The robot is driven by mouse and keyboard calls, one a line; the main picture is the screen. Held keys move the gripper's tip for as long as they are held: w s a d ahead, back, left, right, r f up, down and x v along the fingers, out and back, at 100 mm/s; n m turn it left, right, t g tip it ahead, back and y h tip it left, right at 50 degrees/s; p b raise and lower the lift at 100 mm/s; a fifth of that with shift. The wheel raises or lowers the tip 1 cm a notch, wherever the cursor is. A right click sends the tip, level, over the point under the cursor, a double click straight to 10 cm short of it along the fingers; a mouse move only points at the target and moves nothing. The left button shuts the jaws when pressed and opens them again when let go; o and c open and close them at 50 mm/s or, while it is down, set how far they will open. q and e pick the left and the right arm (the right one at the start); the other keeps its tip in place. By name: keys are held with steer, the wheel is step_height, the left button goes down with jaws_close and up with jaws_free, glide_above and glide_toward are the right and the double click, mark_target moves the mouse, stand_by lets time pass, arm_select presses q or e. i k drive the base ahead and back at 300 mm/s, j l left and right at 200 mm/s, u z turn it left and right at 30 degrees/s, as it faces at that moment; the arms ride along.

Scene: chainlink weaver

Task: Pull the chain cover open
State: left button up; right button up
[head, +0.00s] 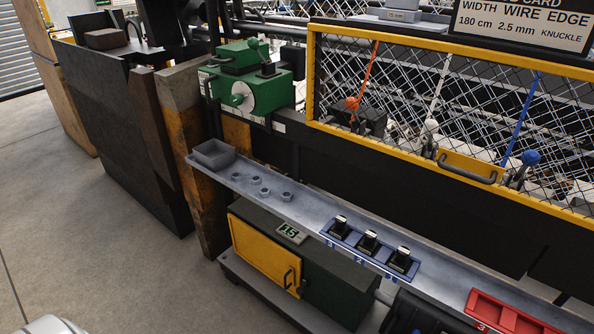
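A yellow hinged-looking panel (262,252) covers the front of a dark green box low on the machine. It looks shut, and a dark upright handle (291,280) is at its right side. This panel appears to be the chain cover, but no label on it says so. Higher up, a yellow-framed wire mesh guard (312,75) also stands closed, with a dark bar handle (467,168) on a yellow plate. Neither of my grippers shows clearly. A pale rounded piece at the bottom left edge may be part of my arm.
A rusty post (190,150) stands left of the box. The floor at left is clear.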

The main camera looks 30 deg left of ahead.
mark_target(277, 264)
steer(key=u, duration=1.2)
steer(key=j, duration=0.1)
steer(key=i+z, duration=0.05)
